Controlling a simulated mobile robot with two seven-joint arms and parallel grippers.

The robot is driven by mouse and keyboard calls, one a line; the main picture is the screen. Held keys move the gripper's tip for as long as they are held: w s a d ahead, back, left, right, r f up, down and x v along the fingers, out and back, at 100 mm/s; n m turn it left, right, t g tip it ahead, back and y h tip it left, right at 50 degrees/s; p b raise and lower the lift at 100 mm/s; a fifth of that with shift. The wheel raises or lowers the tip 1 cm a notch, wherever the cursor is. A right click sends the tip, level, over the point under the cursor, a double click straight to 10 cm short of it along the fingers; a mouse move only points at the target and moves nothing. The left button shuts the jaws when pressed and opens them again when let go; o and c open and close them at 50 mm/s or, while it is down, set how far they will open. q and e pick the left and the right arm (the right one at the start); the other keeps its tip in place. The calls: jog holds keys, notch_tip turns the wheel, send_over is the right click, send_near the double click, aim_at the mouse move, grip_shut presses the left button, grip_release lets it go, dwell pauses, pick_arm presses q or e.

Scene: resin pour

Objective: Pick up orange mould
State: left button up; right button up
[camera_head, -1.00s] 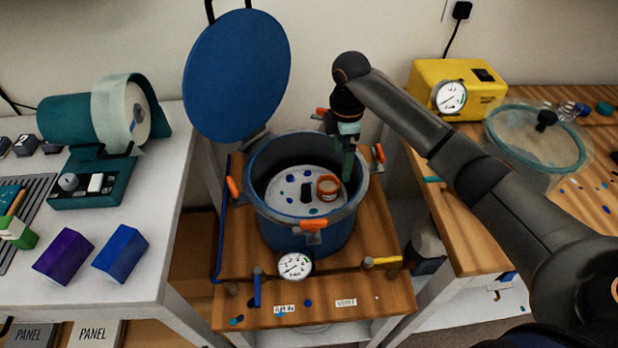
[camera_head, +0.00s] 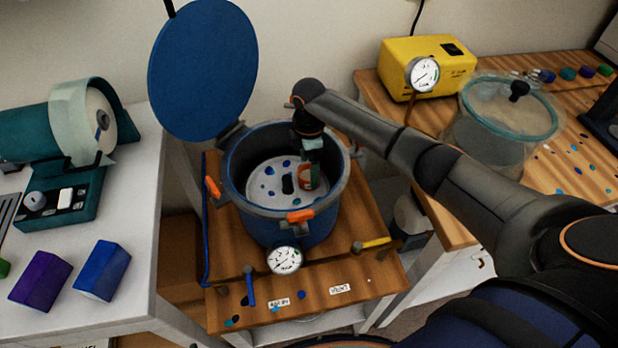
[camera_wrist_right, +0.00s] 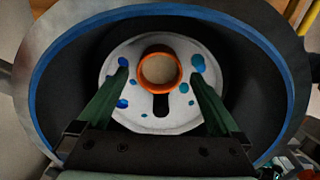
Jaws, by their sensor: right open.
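The orange mould (camera_head: 306,178) is a small round cup standing on the pale, blue-spotted plate (camera_head: 262,190) inside the blue pressure pot (camera_head: 290,229). In the right wrist view the mould (camera_wrist_right: 159,88) shows from above as an orange ring with a pale inside. My right gripper (camera_head: 313,175) reaches down into the pot over the mould, partly hiding it. In the wrist view its two green fingers (camera_wrist_right: 158,82) are spread wide, one to each side of the mould, with visible gaps. My left gripper is not in view.
The pot's blue lid (camera_head: 203,70) stands raised at its back left. Orange clamps (camera_head: 300,216) sit around the rim. A gauge (camera_head: 284,260) and a yellow valve handle (camera_head: 374,243) are in front. A yellow pump (camera_head: 428,62) and a clear chamber (camera_head: 503,120) stand on the right bench.

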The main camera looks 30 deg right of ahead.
aim_at(309, 173)
jog(key=shift+f, duration=1.6)
jog(key=shift+c, duration=0.2)
jog(key=c, duration=1.4)
